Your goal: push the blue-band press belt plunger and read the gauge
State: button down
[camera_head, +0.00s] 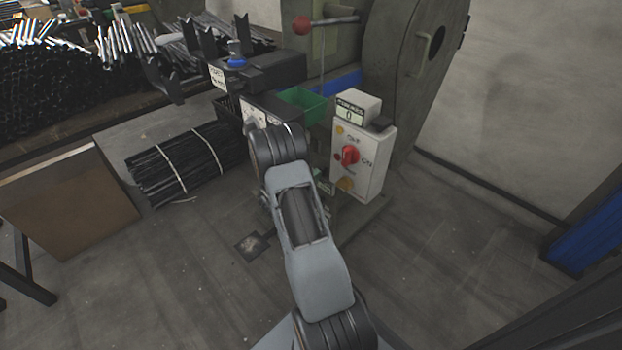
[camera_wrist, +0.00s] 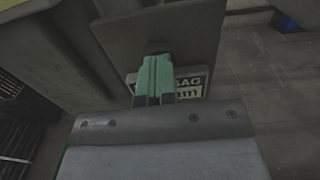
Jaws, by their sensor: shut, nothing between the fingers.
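The press (camera_head: 415,60) is a dark green-grey machine, and a blue band (camera_head: 343,83) shows on it behind the green bin. In the wrist view my gripper (camera_wrist: 156,62) has its green fingers shut together and empty, in front of a grey plate (camera_wrist: 190,35). A white label (camera_wrist: 190,84) with dark letters, partly reading "AG" and "mm", shows just beside and behind the fingers, which cover part of it. I cannot make out the plunger or any gauge needle. In the head view my arm hides most of the gripper.
A white control box (camera_head: 362,160) with a red knob (camera_head: 350,155) stands right of my arm; the counter (camera_head: 350,113) on top reads 0. A green bin (camera_head: 303,105) sits behind. Bundled black rods (camera_head: 185,163) lie left.

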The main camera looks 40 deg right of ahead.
jog(key=a+p, duration=0.3)
jog(key=a, duration=1.1)
dwell(0.3)
